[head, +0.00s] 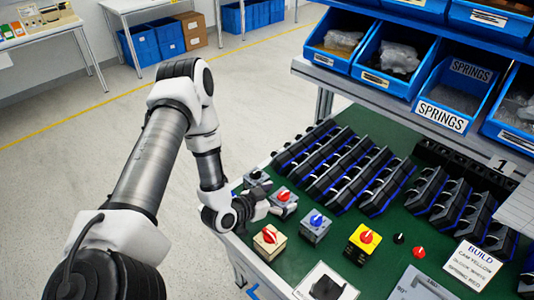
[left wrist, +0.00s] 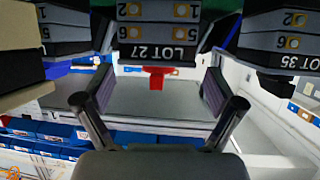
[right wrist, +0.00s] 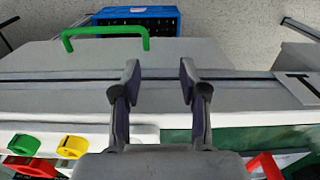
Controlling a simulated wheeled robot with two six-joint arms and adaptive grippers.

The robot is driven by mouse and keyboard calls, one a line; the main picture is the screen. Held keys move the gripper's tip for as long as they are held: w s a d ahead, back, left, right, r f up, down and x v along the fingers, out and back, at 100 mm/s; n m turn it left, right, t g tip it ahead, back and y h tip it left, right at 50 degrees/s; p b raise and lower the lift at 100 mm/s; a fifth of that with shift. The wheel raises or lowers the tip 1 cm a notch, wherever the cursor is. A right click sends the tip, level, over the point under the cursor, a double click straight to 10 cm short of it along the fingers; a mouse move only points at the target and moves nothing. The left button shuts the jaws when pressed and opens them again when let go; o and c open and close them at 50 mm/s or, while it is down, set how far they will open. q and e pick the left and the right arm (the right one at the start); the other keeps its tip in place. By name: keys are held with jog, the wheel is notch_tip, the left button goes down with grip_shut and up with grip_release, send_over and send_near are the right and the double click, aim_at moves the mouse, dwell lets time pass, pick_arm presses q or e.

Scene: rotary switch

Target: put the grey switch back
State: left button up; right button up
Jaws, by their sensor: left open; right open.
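Several rotary switches stand on the green table top (head: 340,270). A grey switch with a red knob (head: 284,199) is right at my left gripper (head: 268,207), which comes at it from the left. In the left wrist view, the left fingers (left wrist: 157,92) are spread apart, with a dark block marked LOT 27 (left wrist: 158,36) and a red knob (left wrist: 155,79) in the gap ahead. I cannot tell whether a finger touches it. Nearby are a dark grey switch (head: 257,181), a blue-knobbed grey switch (head: 316,227), a beige switch (head: 269,242) and a yellow switch (head: 362,241). My right gripper (right wrist: 160,77) is open and empty.
Rows of dark blocks with blue strips (head: 345,165) fill the back of the table. Loose black (head: 398,238) and red (head: 418,252) knobs lie near a BUILD card (head: 474,263). Blue bins (head: 452,93) stand above. The right wrist view shows a green handle (right wrist: 105,32).

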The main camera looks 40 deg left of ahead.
pick_arm(q)
jog(key=p+v, duration=0.1)
jog(key=v, duration=0.6)
jog(key=shift+s, duration=0.2)
jog(key=shift+r, duration=0.1)
